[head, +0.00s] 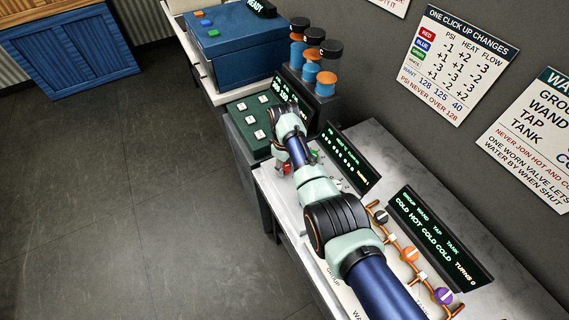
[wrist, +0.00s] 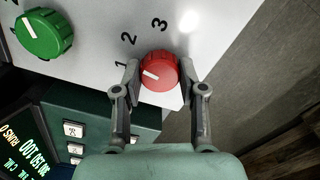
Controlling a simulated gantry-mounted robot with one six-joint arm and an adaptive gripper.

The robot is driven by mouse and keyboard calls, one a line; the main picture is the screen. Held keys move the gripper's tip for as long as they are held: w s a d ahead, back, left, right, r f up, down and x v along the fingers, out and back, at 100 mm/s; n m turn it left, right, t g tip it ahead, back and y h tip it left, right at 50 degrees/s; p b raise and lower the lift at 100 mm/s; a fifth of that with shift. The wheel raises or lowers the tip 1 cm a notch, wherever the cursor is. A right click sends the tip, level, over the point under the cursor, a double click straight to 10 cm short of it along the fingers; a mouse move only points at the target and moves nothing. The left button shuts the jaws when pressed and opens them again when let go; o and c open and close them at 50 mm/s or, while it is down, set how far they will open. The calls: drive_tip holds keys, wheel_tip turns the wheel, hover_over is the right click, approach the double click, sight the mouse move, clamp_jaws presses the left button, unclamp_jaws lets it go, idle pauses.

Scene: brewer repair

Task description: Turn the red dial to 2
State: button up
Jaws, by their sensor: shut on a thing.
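The red dial (wrist: 159,72) sits on a pale panel in the wrist view, with the numbers 1, 2 and 3 printed around it. Its white pointer line points towards the 1. My gripper (wrist: 160,75) is shut on the red dial, one finger on each side. In the head view my gripper (head: 284,150) is over the panel's far end, and a bit of the red dial (head: 286,169) shows beside it. My arm hides most of the panel there.
A green dial (wrist: 44,34) stands left of the red one in the wrist view. A dark green box with white buttons (head: 252,127) adjoins the panel. Display screens (head: 434,234) and orange pipes with valves (head: 409,254) lie along the right side. Open floor is at left.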

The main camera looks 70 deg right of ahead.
sight(284, 166)
drive_tip(key=shift+m, duration=1.1)
drive_tip(key=o, duration=1.1)
drive_tip(key=shift+o, duration=0.2)
wheel_tip(284, 166, up, 12)
